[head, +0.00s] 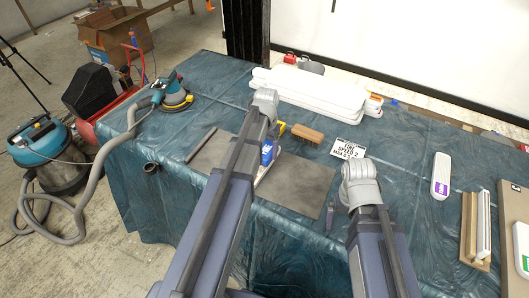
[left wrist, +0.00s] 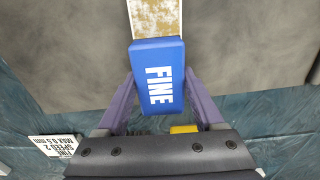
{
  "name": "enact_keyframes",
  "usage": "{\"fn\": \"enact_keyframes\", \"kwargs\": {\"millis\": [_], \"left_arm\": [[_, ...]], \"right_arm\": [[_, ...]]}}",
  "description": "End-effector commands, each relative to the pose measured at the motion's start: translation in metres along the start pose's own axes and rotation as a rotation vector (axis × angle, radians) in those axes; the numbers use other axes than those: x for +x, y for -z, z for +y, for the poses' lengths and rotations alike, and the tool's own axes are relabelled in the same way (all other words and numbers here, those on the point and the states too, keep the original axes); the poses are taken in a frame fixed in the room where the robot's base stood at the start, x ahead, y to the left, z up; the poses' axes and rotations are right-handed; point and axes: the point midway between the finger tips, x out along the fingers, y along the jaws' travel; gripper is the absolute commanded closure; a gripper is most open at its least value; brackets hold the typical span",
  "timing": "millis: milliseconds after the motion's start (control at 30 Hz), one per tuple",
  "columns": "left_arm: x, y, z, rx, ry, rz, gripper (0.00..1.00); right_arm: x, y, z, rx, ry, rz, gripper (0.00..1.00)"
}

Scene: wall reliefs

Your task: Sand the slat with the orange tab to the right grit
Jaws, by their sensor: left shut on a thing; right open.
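My left gripper (left wrist: 158,100) is shut on a blue sanding block (left wrist: 158,75) marked FINE; the block also shows in the head view (head: 267,153). A pale slat (left wrist: 155,20) with patchy brown wear lies on the grey mat. The block overlaps the slat's near end in the left wrist view; I cannot tell whether they touch. In the head view my left arm hides much of the slat (head: 263,173), and no orange tab shows. My right gripper (head: 331,212) is open at the mat's right edge, partly hidden by its arm. A white card (head: 348,148) reads FINE, SPEED 2, MAX 0.5 mm.
A brown block (head: 308,133) and a yellow block (head: 281,128) lie behind the mat (head: 300,185). White panels (head: 310,90) are stacked at the back. A sander (head: 173,95) stands back left.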

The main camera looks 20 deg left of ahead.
Motion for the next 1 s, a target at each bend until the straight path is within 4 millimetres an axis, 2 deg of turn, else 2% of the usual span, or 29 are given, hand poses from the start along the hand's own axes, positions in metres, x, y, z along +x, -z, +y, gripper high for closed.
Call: {"fn": "enact_keyframes", "kwargs": {"millis": [200, 567, 1000], "left_arm": [[-0.001, 0.021, 0.000, 0.000, 0.000, -0.001, 0.75], [0.000, 0.029, 0.000, -0.001, 0.000, -0.001, 0.75], [0.003, 0.063, 0.001, 0.000, 0.000, 0.000, 0.75]], "right_arm": [[-0.001, 0.000, 0.000, 0.000, 0.000, 0.000, 0.00], [0.000, 0.000, 0.000, 0.000, 0.000, 0.000, 0.00], [0.003, 0.000, 0.000, 0.000, 0.000, 0.000, 0.00]]}}
